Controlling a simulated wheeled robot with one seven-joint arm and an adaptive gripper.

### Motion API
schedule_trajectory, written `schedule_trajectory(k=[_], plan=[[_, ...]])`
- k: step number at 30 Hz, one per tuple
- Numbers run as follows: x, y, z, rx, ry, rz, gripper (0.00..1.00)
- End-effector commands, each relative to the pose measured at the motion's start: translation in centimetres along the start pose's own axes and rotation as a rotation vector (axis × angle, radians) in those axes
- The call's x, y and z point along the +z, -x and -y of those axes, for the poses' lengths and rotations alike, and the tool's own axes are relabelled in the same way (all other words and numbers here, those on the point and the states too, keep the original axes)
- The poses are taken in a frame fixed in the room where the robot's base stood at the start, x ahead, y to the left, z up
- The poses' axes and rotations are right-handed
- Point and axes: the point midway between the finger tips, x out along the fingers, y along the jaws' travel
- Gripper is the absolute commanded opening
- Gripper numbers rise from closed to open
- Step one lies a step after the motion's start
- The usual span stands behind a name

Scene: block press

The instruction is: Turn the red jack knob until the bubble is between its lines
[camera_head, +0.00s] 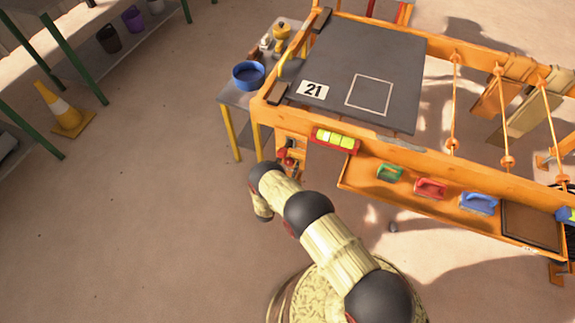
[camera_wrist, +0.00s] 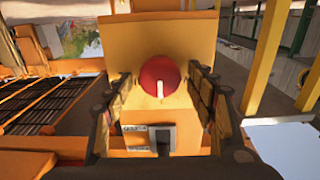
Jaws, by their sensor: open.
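The red jack knob (camera_wrist: 159,76) is in the middle of the wrist view, on an orange-yellow panel, with a white mark on its face pointing down. My gripper (camera_wrist: 160,100) is open, with one finger on each side of the knob; I see gaps between fingers and knob. In the head view my arm hides most of the knob's area, and a small red part (camera_head: 288,160) shows near the wrist. The bubble level (camera_head: 334,140) is a red-framed yellow-green vial on the front edge of the orange frame. The bubble's place between its lines is too small to tell.
A grey plate (camera_head: 355,65) marked 21 lies on the orange frame. A tray (camera_head: 400,200) with green, red and blue pieces runs along the front. A blue bowl (camera_head: 249,75) stands on a side table. A yellow cone (camera_head: 62,110) stands left; the floor between is clear.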

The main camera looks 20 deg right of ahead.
Motion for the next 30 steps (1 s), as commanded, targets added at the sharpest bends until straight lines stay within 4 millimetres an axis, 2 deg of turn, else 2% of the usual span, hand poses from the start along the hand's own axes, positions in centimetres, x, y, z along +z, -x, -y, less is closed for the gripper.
schedule_trajectory(k=[5, 26, 30], plan=[[-0.03, 0.01, 0.01, 0.0, 0.0, 0.0, 0.55], [-0.01, 0.02, -0.01, 0.0, 0.0, 0.0, 0.15], [-0.01, 0.02, -0.01, 0.0, 0.003, 0.0, 0.13]])
